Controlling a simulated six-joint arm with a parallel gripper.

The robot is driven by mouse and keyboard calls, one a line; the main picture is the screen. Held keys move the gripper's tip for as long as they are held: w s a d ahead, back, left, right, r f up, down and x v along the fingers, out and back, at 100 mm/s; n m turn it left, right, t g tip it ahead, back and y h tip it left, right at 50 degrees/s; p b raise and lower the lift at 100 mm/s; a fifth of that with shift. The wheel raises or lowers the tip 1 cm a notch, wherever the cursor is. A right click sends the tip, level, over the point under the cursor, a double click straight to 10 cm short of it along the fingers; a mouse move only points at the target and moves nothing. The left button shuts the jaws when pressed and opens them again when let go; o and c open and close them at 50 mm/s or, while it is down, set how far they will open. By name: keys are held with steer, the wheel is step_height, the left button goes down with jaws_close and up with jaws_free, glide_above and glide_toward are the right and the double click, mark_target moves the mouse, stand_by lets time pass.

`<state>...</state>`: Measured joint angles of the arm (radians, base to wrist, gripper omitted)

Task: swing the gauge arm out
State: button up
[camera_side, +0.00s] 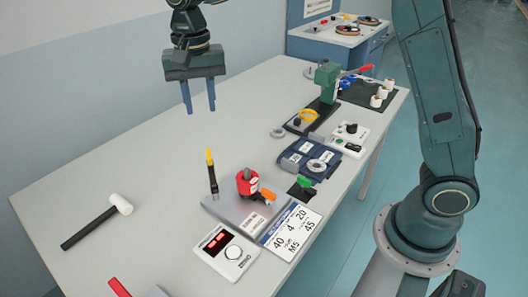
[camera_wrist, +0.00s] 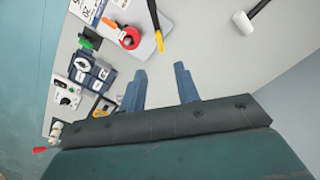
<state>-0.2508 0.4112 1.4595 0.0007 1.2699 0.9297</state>
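A slim black arm with a yellow tip (camera_side: 211,172), which looks like the gauge arm, stands at the back left of a grey base plate (camera_side: 228,211). A red round part (camera_side: 247,182) with a dark top sits beside it on the plate, and an orange piece lies near it. My gripper (camera_side: 199,107) is open and empty, high above the far part of the table and apart from the arm. Its two fingers (camera_wrist: 160,72) show apart in the wrist view.
A white box with a red display (camera_side: 226,250) and a printed card (camera_side: 291,230) lie at the plate's front. A hammer (camera_side: 97,220) lies left. A blue tray (camera_side: 308,158), a green press (camera_side: 325,85) and white spools (camera_side: 378,98) line the right side. The table's back left is clear.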

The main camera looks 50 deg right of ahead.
steer(key=shift+r, duration=0.8)
steer(key=shift+s, duration=0.1)
steer(key=s+d+r+n+t, duration=0.1)
steer(key=s+d+r+n, duration=0.2)
steer(key=s, duration=0.4)
steer(key=s+d+r+n+t, duration=0.1)
steer(key=s+d+r+t, duration=0.15)
steer(key=s+d, duration=0.4)
steer(key=s+d+f+n+t, duration=0.1)
steer(key=s+f+n, duration=0.1)
steer(key=s, duration=0.5)
steer(key=s+d+f+n+t, duration=0.1)
steer(key=s+f, duration=0.1)
steer(key=s, duration=0.6)
steer(key=shift+d+f+n, duration=0.2)
steer(key=shift+f+n, duration=0.1)
steer(key=shift+n, duration=0.1)
